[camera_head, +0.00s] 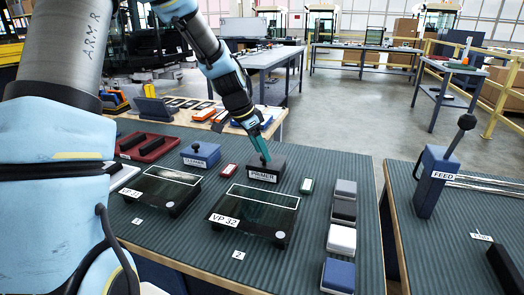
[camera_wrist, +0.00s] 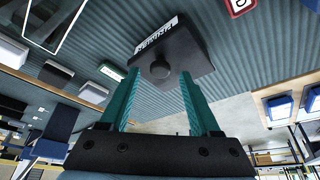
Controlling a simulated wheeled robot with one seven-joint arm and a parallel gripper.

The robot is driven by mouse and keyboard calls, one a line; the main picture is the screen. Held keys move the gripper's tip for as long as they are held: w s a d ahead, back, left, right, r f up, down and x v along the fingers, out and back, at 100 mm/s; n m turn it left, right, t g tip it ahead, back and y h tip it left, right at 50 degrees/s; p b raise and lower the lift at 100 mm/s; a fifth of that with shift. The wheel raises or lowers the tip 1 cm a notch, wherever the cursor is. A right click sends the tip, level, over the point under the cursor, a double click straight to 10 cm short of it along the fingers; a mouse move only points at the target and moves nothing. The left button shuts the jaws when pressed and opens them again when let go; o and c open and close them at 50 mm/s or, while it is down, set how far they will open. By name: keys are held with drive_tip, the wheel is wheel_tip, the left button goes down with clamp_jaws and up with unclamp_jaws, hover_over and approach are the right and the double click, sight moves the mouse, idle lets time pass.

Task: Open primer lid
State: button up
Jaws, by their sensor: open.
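The primer box (camera_head: 265,170) is a dark block with a white PRIMER label on its front, standing on the ribbed mat behind the glass plate marked VP 32. Its lid has a round dark knob, which shows in the wrist view (camera_wrist: 160,70). My gripper (camera_head: 264,158) is just above the lid, pointing down at it. In the wrist view its two teal fingers (camera_wrist: 158,88) are apart, one on each side of the knob. I cannot tell whether they touch it.
A blue CLEANER box (camera_head: 200,154) stands left of the primer. Glass plates (camera_head: 256,208) lie in front. A small green-edged block (camera_head: 307,186) and a row of blocks (camera_head: 341,239) stand to the right. The blue FEED lever unit (camera_head: 436,180) is on the right-hand table.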

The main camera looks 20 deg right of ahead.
drive_tip(key=shift+d+f, duration=0.25)
drive_tip(key=shift+f, duration=0.35)
clamp_jaws()
idle(1.1)
